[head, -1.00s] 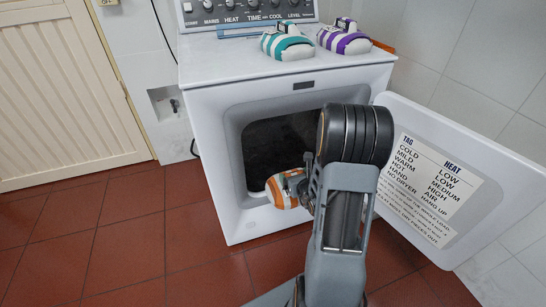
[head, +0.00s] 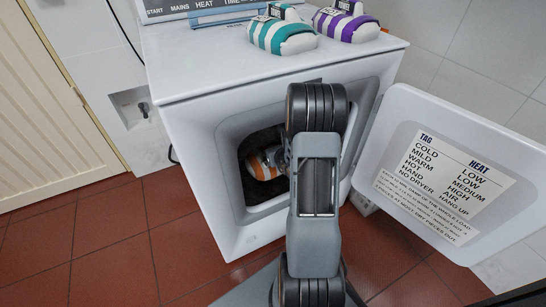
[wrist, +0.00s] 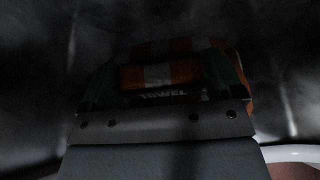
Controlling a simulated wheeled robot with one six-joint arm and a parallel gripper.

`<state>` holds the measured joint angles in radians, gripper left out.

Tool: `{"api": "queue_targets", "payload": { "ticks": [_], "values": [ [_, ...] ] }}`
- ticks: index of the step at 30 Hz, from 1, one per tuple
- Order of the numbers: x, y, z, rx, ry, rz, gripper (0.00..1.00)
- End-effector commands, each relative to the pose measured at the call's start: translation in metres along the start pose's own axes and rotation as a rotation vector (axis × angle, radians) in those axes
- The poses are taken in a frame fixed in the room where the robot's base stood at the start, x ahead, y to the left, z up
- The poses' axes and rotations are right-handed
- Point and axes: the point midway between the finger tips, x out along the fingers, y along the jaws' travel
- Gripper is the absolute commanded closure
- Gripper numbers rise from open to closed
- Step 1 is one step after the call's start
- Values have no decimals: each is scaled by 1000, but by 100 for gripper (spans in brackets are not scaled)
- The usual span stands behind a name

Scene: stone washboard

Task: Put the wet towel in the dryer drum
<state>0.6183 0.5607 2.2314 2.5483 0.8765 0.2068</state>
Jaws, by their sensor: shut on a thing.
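The orange-and-white striped towel bundle (head: 262,164) is inside the dark dryer drum (head: 254,193), just past the front opening in the head view. My gripper (head: 280,160) is shut on it, and my arm hides part of the opening. In the wrist view the towel (wrist: 160,75) sits between my gripper's fingers (wrist: 152,88), with a label reading "TOWEL". Dark drum walls surround it there. Whether the towel touches the drum floor cannot be told.
The white dryer (head: 190,140) has its door (head: 400,110) swung open to the right, bearing a heat chart (head: 440,185). Teal-striped (head: 283,34) and purple-striped (head: 345,24) bundles lie on top. Red tile floor (head: 110,240) is clear at left.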

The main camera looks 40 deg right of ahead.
Motion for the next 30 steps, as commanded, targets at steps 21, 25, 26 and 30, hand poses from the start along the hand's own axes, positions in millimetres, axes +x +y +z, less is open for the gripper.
{"api": "queue_targets", "payload": {
  "ticks": [21,25,26,30],
  "values": [
    [76,-39,-35,-1,-5,-2,87],
    [84,-42,-42,0,-4,-2,87],
    [87,-43,-44,0,-3,-2,87],
    [94,-43,-64,1,-4,-2,87]
  ]
}}
